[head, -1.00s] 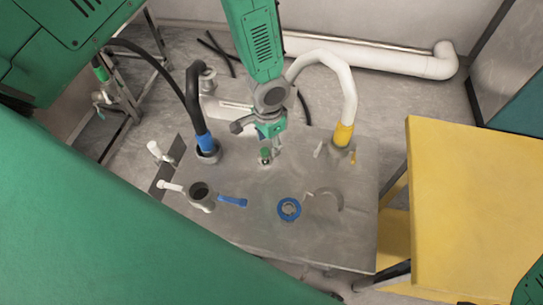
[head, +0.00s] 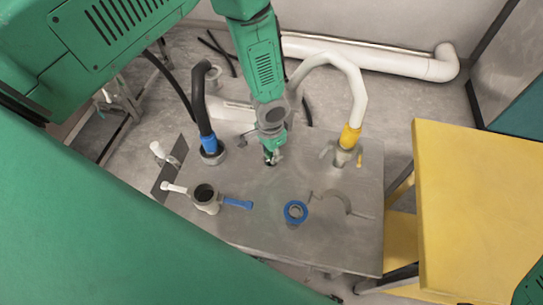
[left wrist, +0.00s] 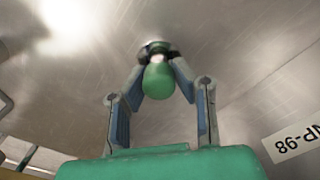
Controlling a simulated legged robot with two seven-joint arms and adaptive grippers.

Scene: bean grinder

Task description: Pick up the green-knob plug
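The green-knob plug stands in the grey metal table top (head: 330,240), near its middle. In the left wrist view its rounded green knob (left wrist: 158,82) shows between my left fingers. My left gripper (head: 272,158) points down over the plug in the head view and mostly hides it. In the left wrist view the fingers of the left gripper (left wrist: 158,60) straddle the knob, with a gap on both sides of it. Their tips are near the dark base of the plug. Whether the tips touch it I cannot tell. My right gripper is out of view.
A black hose with a blue collar (head: 209,144) stands left of the gripper, and a white hose with a yellow collar (head: 349,137) right. A blue-handled valve (head: 207,198) and a blue ring (head: 295,211) are in front. A yellow cabinet (head: 480,210) stands to the right.

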